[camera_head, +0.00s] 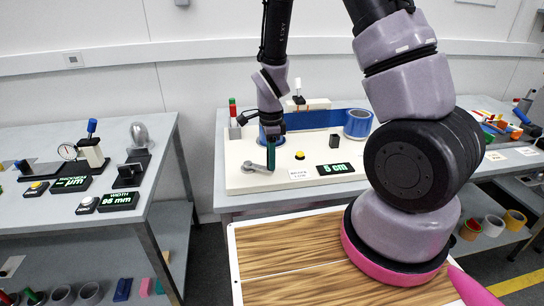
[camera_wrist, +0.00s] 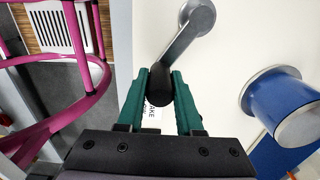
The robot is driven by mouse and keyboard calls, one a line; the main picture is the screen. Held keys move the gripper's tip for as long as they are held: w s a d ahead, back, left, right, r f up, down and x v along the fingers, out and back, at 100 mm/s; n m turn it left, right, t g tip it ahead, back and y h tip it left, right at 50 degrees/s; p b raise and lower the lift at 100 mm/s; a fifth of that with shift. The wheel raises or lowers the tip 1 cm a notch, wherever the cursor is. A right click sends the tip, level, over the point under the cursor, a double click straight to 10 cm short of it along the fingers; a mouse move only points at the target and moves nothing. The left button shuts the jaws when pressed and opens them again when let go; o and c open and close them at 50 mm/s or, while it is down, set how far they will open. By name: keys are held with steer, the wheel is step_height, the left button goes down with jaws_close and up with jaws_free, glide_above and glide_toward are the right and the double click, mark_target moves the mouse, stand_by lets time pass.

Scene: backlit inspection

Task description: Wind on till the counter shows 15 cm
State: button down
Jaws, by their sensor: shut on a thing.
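The winder's white board (camera_head: 240,183) stands on the middle bench. Its counter (camera_head: 335,169) reads 5 cm. A blue web (camera_head: 320,119) runs along the back of the board from a blue roll (camera_head: 358,123) on the right to the left end, partly behind my arm. My gripper (camera_head: 271,166) has green fingers and is at the crank at the front left of the board. In the wrist view my gripper (camera_wrist: 160,92) is shut on the crank's black handle (camera_wrist: 160,80). The grey crank arm (camera_wrist: 186,42) runs from it up and right to its round hub.
A yellow button (camera_head: 299,155) and a black block (camera_head: 335,141) stand near the counter. A red and green light (camera_head: 233,110) is at the board's back left. The left bench holds gauges reading thickness and width (camera_head: 118,200). A wooden-topped surface (camera_head: 285,258) lies in front.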

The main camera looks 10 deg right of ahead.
steer(key=shift+s+a, duration=0.8)
steer(key=shift+s, duration=0.05)
steer(key=shift+a, duration=0.1)
steer(key=shift+s+a, duration=0.35)
steer(key=shift+a, duration=0.3)
steer(key=shift+s+a, duration=0.3)
steer(key=shift+a, duration=0.4)
steer(key=shift+s+a, duration=0.15)
steer(key=shift+a, duration=1.35)
steer(key=c, duration=0.7)
jaws_free()
steer(key=shift+o, duration=1.1)
steer(key=shift+s, duration=0.1)
